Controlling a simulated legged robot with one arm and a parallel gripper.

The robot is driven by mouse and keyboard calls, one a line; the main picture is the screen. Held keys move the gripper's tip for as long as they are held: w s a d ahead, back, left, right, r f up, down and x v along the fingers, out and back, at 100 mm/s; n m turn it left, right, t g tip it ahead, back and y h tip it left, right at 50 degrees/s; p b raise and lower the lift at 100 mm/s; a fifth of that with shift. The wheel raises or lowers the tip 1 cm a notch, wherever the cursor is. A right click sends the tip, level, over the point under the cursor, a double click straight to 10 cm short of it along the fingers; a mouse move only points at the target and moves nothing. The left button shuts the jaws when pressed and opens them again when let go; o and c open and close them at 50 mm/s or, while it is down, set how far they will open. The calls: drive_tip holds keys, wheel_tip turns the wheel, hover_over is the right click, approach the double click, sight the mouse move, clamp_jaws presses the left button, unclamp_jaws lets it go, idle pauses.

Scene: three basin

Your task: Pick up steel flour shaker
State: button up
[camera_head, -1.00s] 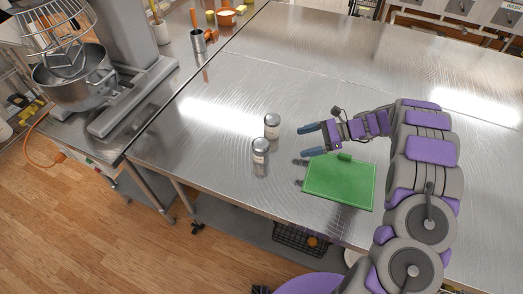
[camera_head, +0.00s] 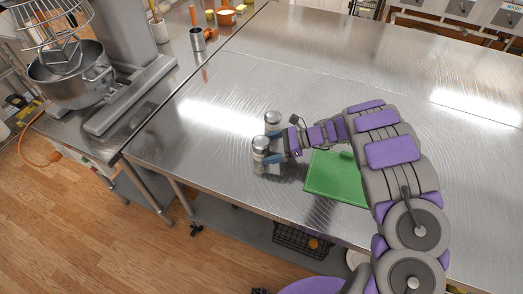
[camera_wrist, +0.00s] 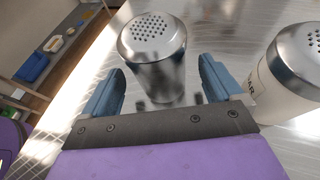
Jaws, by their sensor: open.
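Two steel shakers with perforated domed tops stand upright on the steel table. The front shaker (camera_head: 260,147) is between the two blue fingers of my open gripper (camera_head: 271,147). In the wrist view this shaker (camera_wrist: 153,52) stands between and just ahead of the fingers (camera_wrist: 160,78), with gaps at both sides. The back shaker (camera_head: 272,119) stands close behind it. In the wrist view the back shaker (camera_wrist: 292,75) is outside the right finger, with part of a pale label showing. I cannot read which one is flour.
A green board (camera_head: 335,178) lies under and beside my arm. A stand mixer with a steel bowl (camera_head: 72,70) is at the left. A metal cup (camera_head: 197,40) and an orange bowl (camera_head: 226,16) stand at the back. The table (camera_head: 330,70) behind the shakers is clear.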

sight(264, 142)
drive_tip(key=shift+x, duration=1.5)
drive_tip(key=c, duration=1.1)
drive_tip(key=shift+r, duration=0.1)
drive_tip(key=shift+r, duration=0.65)
drive_tip(key=r, duration=0.1)
drive_tip(key=r+p, duration=0.1)
drive_tip(key=shift+w+d+r, duration=0.2)
drive_tip(key=shift+d+r, duration=0.05)
drive_tip(key=shift+d, duration=0.15)
drive_tip(key=w+d+p, duration=0.1)
drive_tip(key=d, duration=0.3)
drive_tip(key=w+d+p, duration=0.1)
drive_tip(key=w+d, duration=0.1)
drive_tip(key=d, duration=0.3)
drive_tip(key=w+d+r, duration=0.1)
drive_tip(key=w+d, duration=0.1)
drive_tip(key=d, duration=0.3)
drive_tip(key=shift+d+p, duration=0.25)
drive_tip(key=shift+p, duration=0.15)
